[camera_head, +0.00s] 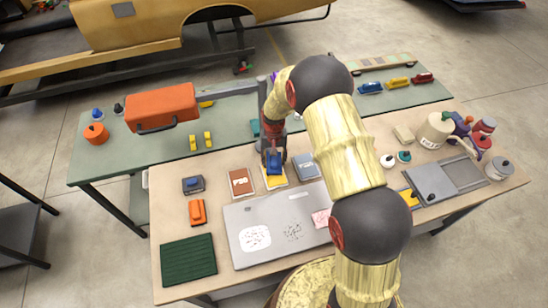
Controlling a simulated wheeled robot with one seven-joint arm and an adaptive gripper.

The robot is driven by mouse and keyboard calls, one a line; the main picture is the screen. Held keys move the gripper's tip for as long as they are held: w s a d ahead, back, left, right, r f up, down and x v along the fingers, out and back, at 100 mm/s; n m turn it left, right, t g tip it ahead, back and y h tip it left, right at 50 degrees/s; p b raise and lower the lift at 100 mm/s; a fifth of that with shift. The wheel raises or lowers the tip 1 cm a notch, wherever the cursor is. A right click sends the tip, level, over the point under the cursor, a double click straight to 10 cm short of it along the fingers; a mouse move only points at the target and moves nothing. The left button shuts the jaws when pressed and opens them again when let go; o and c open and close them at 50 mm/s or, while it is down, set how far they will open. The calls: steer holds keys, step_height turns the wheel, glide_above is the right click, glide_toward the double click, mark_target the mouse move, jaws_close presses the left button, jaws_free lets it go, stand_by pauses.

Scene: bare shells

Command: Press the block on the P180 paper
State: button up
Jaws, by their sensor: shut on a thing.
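My gripper (272,158) points down over the near table and is shut on a blue block (272,166). The block is at the yellow paper (275,182), the middle one of three sheets or pads. I cannot tell whether the block touches the paper or is just above it. A brown-red paper (241,182) lies to the left and a grey-blue paper (306,167) to the right. Their print is too small to read, so I cannot tell which is P180. My arm hides part of the table right of the gripper.
A grey panel (250,216) with white patches lies in front of the papers. A dark green mat (188,260), an orange block (197,212) and a dark sander-like item (193,185) are at left. An orange toolbox (161,106) stands on the green table behind.

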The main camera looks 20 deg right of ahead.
mark_target(276, 165)
steer(key=shift+f+b, duration=1.15)
steer(key=shift+f, duration=1.6)
steer(key=shift+f+b, duration=0.5)
steer(key=shift+f, duration=0.05)
stand_by(0.4)
steer(key=shift+r, duration=0.15)
steer(key=shift+r+p, duration=1.65)
steer(key=shift+r, duration=1.8)
steer(key=shift+s, duration=0.1)
steer(key=shift+s+r+n, duration=0.1)
steer(key=shift+s+n, duration=0.6)
steer(key=shift+s, duration=0.25)
steer(key=s+b, duration=0.1)
steer(key=b, duration=0.2)
steer(key=shift+s+n+b, duration=0.1)
steer(key=shift+n+b, duration=0.25)
steer(key=shift+n, duration=0.05)
steer(key=b, duration=0.2)
steer(key=shift+b, duration=0.4)
